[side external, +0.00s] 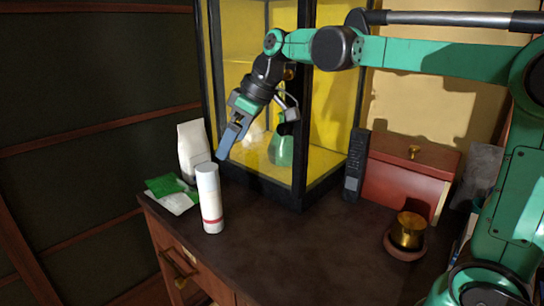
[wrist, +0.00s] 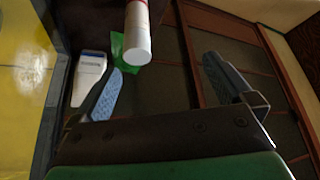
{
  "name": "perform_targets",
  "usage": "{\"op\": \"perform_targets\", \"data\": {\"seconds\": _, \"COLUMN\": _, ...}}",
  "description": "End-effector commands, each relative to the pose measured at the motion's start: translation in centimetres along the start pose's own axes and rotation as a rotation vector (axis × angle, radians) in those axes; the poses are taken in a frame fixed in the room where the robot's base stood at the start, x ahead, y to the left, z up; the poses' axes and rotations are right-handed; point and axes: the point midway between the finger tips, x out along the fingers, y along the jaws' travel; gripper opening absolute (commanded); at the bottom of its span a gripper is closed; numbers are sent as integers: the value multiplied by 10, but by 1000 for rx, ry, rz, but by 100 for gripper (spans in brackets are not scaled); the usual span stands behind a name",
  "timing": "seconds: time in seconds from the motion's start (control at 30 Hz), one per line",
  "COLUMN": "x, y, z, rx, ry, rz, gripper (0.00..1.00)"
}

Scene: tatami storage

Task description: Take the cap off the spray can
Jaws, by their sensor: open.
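The spray can (side external: 212,214) stands upright near the desk's front-left corner, white with a red band low down. Its white cap (side external: 207,175) is on top; the seam between cap and can is hard to make out. In the wrist view the can (wrist: 137,14) enters from the top edge, its cap (wrist: 138,46) end facing me. My gripper (side external: 223,154) is open and empty, tilted downward, above and slightly right of the cap in the side view. In the wrist view the cap lies beyond my gripper's fingertips (wrist: 163,70), left of the middle between them, apart from both.
A black remote (side external: 354,165), red box (side external: 402,180) and brass cup (side external: 407,231) are right. The desk's middle is clear.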

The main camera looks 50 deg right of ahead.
Motion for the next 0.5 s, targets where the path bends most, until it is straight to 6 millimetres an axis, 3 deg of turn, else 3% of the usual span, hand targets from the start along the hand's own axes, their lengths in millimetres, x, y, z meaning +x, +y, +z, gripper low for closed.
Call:
{"op": "perform_targets", "data": {"seconds": 0.1, "x": 7, "y": 22, "z": -30, "rx": -125, "ry": 8, "rz": -82, "gripper": 100}}
{"op": "perform_targets", "data": {"seconds": 0.2, "x": 16, "y": 36, "z": -47, "rx": -228, "ry": 27, "rz": -145, "gripper": 100}}
{"op": "perform_targets", "data": {"seconds": 0.5, "x": 33, "y": 54, "z": -63, "rx": -402, "ry": 80, "rz": -242, "gripper": 100}}
